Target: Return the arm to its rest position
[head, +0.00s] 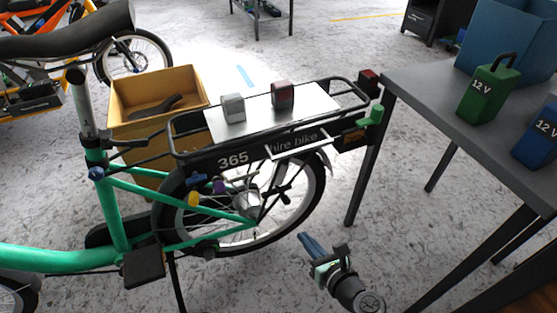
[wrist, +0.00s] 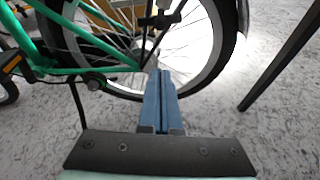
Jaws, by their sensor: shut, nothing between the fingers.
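My gripper (head: 312,246) has blue fingers pressed together with nothing between them. In the head view it is low at the centre right, in front of the bike's rear wheel and left of the table legs. In the wrist view the shut fingers (wrist: 158,102) point at the lower part of the rear wheel (wrist: 200,75). The fingers look apart from the wheel, though the exact gap is hard to tell.
The green hire bike (head: 110,200) stands left, its rear rack plate (head: 255,108) holding a grey block (head: 232,108) and a dark red block (head: 282,95). A grey table (head: 440,95) with green (head: 488,92) and blue (head: 538,135) 12 V batteries stands right. Floor between is clear.

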